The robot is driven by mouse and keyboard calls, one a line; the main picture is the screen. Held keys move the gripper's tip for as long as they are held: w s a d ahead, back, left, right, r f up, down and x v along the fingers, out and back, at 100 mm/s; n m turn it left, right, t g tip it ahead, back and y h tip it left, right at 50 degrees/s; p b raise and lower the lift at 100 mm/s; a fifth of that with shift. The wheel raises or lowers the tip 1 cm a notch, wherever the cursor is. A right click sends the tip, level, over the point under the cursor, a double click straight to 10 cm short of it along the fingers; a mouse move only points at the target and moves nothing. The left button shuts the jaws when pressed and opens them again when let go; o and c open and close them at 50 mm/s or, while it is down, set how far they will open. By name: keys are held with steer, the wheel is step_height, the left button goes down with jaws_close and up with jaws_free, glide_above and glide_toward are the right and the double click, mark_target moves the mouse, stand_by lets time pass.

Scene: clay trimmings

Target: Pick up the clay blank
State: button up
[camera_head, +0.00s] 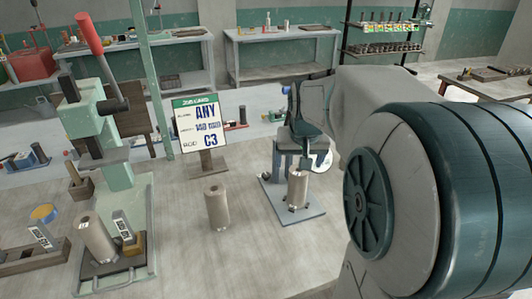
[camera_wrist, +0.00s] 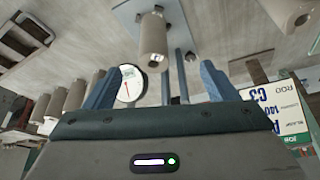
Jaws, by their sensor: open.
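Several grey-brown clay cylinders look alike, and I cannot tell which one the task means. One cylinder (camera_head: 297,188) stands upright on the plate of a dial scale (camera_head: 313,216). It also shows at the top of the wrist view (camera_wrist: 152,38), ahead of and between my fingers. Another cylinder (camera_head: 217,206) stands on bare table to its left. A third cylinder (camera_head: 97,240) stands on the press base. My gripper (camera_head: 298,160) is open and empty just behind the scale cylinder, apart from it; its two fingers show in the wrist view (camera_wrist: 157,72).
A green press (camera_head: 112,130) with a red-handled lever stands at left. A job card (camera_head: 201,125) reading ANY, 140 and C3 stands behind the middle cylinder. In the wrist view, more cylinders (camera_wrist: 75,95) stand at left, near the white dial (camera_wrist: 132,84).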

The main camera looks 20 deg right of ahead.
mark_target(299, 171)
steer(key=shift+m, duration=0.3)
steer(key=w+d+f, duration=0.1)
steer(key=f, duration=0.1)
steer(key=w+d+f, duration=0.1)
steer(key=w+f, duration=0.1)
steer(key=w+d+f, duration=0.1)
steer(key=w+f, duration=0.1)
steer(key=shift+d+p, duration=0.3)
steer(key=shift+w+p+x, duration=0.2)
steer(key=shift+p+x, duration=0.1)
steer(key=shift+x, duration=1.3)
steer(key=shift+w+p+x, duration=0.25)
steer(key=shift+p+x, duration=0.05)
steer(key=shift+x, duration=1.35)
steer(key=shift+r, duration=0.2)
steer(key=c, duration=1.7)
steer(key=shift+r, duration=0.1)
jaws_close()
